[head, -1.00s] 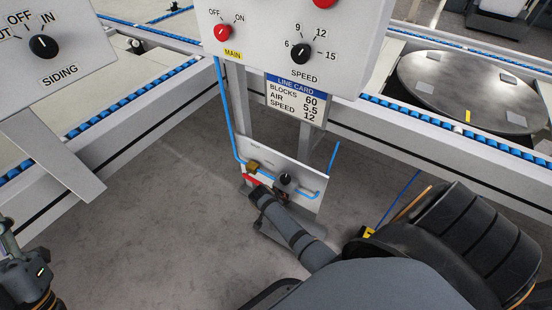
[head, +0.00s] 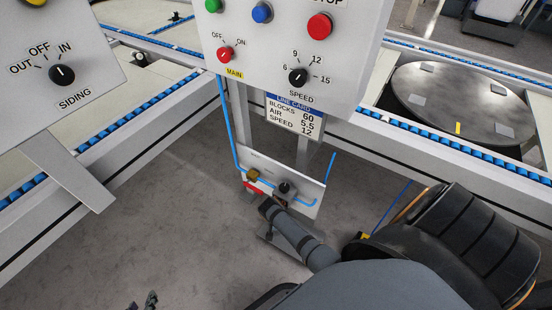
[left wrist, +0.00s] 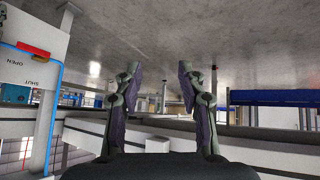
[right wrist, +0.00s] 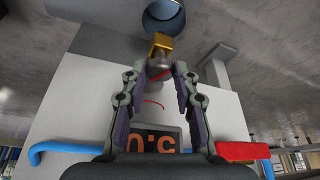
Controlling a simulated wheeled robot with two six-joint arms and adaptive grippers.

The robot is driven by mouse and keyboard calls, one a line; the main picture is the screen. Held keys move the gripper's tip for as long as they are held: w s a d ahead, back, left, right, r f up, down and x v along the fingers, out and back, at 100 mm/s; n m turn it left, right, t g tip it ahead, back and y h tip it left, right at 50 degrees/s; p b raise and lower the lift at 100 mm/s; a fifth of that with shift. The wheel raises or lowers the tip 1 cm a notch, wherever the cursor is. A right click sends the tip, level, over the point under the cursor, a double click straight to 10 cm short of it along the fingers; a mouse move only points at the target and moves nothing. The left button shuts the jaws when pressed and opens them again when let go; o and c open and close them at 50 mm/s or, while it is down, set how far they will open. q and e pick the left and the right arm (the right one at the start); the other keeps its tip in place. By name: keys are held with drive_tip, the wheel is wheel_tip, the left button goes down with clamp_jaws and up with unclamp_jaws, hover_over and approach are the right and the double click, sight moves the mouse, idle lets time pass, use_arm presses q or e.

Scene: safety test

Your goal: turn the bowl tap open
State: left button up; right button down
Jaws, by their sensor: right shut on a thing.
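The bowl tap (right wrist: 161,42) shows in the right wrist view as a small brass piece at the fingertips, above a round dark blue opening. My right gripper (right wrist: 157,70) is closed on it from both sides. In the head view my right forearm reaches the low white panel (head: 308,196), and its hand hides the tap. My left gripper (head: 143,302) shows only as fingertips at the bottom edge of the head view. In the left wrist view it (left wrist: 158,68) is open and empty.
An orange-digit display (right wrist: 160,142) sits between my right fingers. The control box (head: 290,60) hangs above; conveyor rails flank both sides.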

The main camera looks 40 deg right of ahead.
drive_tip(key=shift+r+n+p, duration=0.1)
drive_tip(key=shift+n+p, duration=0.2)
drive_tip(key=shift+p, duration=0.05)
drive_tip(key=shift+s+d+n+t+y+p, duration=0.15)
drive_tip(key=shift+n+t+y+p, duration=0.25)
drive_tip(key=shift+n+p, duration=0.8)
use_arm(q)
drive_tip(key=s+g, duration=0.5)
drive_tip(key=s, duration=0.1)
drive_tip(key=shift+s+a+f+p, duration=0.2)
drive_tip(key=shift+s+a+p, duration=0.1)
drive_tip(key=shift+p, duration=0.1)
use_arm(e)
drive_tip(key=shift+n+y, duration=0.3)
drive_tip(key=shift+n, duration=0.3)
drive_tip(key=c, duration=1)
unclamp_jaws()
drive_tip(key=v, duration=1.1)
drive_tip(key=shift+s+r, duration=0.2)
drive_tip(key=shift+r, duration=0.15)
